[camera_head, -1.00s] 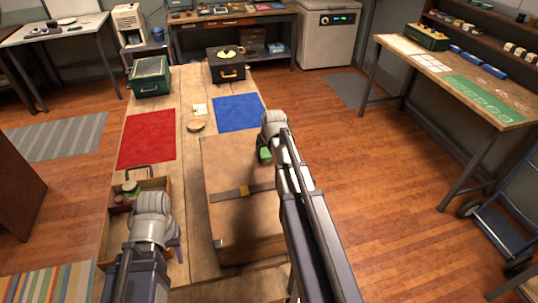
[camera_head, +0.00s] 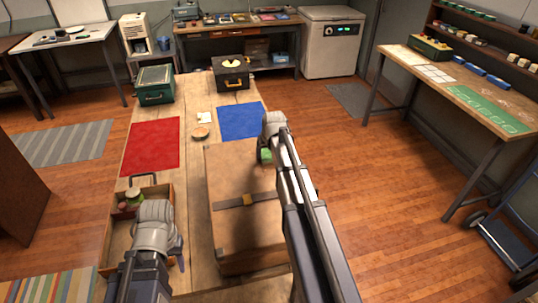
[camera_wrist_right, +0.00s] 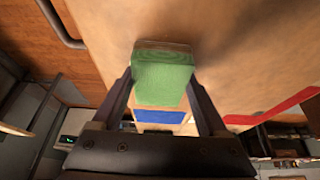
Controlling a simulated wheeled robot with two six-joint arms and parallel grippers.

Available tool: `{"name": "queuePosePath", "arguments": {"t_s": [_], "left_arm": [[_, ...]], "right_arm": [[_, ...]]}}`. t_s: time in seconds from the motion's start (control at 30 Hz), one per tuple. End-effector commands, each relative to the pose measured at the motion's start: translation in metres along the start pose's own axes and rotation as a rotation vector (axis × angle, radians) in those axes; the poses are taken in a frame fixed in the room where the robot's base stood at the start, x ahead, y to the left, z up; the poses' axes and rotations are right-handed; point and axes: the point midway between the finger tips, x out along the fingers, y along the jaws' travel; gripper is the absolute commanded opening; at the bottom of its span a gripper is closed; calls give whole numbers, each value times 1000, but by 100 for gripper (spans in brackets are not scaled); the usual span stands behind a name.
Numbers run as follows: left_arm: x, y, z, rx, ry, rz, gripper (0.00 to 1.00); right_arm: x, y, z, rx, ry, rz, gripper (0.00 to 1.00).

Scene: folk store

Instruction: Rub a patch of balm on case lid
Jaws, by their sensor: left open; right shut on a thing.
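The tan case (camera_head: 235,185) lies on the long wooden table, with a dark strap and brass buckle (camera_head: 247,199) across its lid. My right gripper (camera_head: 266,150) is at the case's far right edge, shut on a green block (camera_head: 264,156). In the right wrist view the green block (camera_wrist_right: 163,78) sits between the two fingers, its far end at the tan lid surface (camera_wrist_right: 225,55); I cannot tell whether they touch. No balm patch is clear on the lid. My left gripper (camera_head: 165,250) is open, over the wooden tray (camera_head: 118,240); its fingers are mostly hidden by the wrist.
The tray holds small jars (camera_head: 134,196). A red mat (camera_head: 152,146), a blue mat (camera_head: 240,120) and a round tin (camera_head: 200,133) lie farther up the table. A green box (camera_head: 154,85) and a black box (camera_head: 231,72) stand at the far end.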

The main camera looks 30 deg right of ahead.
Motion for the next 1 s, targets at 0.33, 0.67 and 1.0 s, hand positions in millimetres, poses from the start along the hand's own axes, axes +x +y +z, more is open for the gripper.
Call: {"name": "queuePosePath", "arguments": {"t_s": [0.33, 0.67, 1.0], "left_arm": [[-1, 0, 0, 0, 0, 0, 50], [-2, 0, 0, 0, 0, 0, 50], [-1, 0, 0, 0, 0, 0, 50]], "right_arm": [[8, -1, -20, -1, 1, 0, 16], [13, -1, -34, 0, 1, 0, 16], [19, -2, -47, 0, 1, 0, 16]]}}
